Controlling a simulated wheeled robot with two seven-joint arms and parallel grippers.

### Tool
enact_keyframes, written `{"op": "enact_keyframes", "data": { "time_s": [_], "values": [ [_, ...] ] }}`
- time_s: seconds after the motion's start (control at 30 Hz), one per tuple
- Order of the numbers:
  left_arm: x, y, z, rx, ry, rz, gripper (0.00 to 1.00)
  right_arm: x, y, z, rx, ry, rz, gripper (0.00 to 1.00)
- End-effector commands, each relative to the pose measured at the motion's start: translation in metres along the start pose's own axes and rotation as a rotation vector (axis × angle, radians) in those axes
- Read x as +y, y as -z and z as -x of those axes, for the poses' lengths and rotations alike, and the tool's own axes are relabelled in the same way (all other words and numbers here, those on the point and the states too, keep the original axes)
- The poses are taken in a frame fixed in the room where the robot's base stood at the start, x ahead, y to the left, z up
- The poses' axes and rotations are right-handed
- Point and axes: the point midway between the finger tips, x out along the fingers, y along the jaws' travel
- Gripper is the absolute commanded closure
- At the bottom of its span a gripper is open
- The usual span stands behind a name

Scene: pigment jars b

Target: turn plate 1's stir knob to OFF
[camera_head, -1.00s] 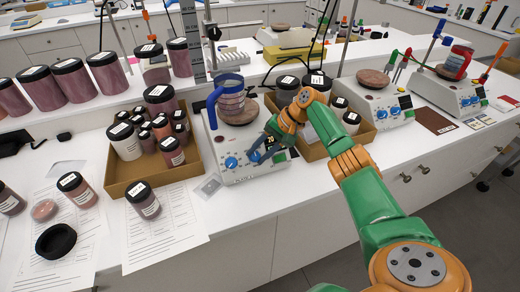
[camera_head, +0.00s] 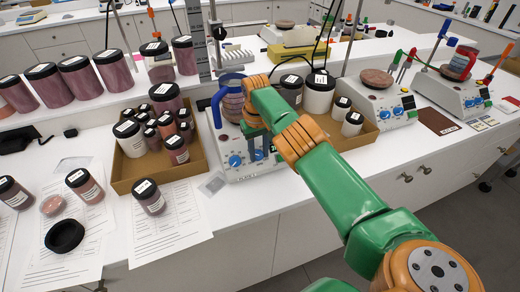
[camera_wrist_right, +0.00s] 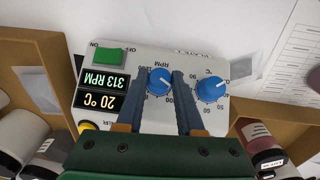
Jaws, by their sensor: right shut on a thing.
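The left stirring hotplate (camera_head: 262,176) stands at the bench's front edge, with a blue-handled vessel (camera_head: 232,100) on top. Its panel (camera_wrist_right: 190,62) appears upside down in the right wrist view. The blue RPM knob (camera_wrist_right: 159,82) sits between the fingers of my right gripper (camera_wrist_right: 161,90), which is shut on it. The knob's white mark shows. The display (camera_wrist_right: 104,92) reads 313 RPM and 20 °C. A second blue knob, for °C (camera_wrist_right: 212,89), is just beside the right-hand finger, apart from it. In the head view my right gripper (camera_head: 258,150) partly hides the panel. My left gripper is out of view.
A cardboard tray (camera_head: 135,190) of jars stands close to the left of the hotplate. Another tray (camera_head: 345,143) with jars stands to its right. A green switch (camera_wrist_right: 108,57) is on the panel. Two more hotplates (camera_head: 385,105) (camera_head: 462,97) stand farther right.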

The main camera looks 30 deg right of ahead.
Motion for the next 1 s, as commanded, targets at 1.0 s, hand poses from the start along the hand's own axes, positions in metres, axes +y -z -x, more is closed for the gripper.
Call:
{"op": "enact_keyframes", "data": {
  "time_s": [1.0],
  "values": [
    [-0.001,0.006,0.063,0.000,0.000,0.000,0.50,-0.009,-0.006,-0.006,-0.010,-0.638,0.664,1.00]
  ]
}}
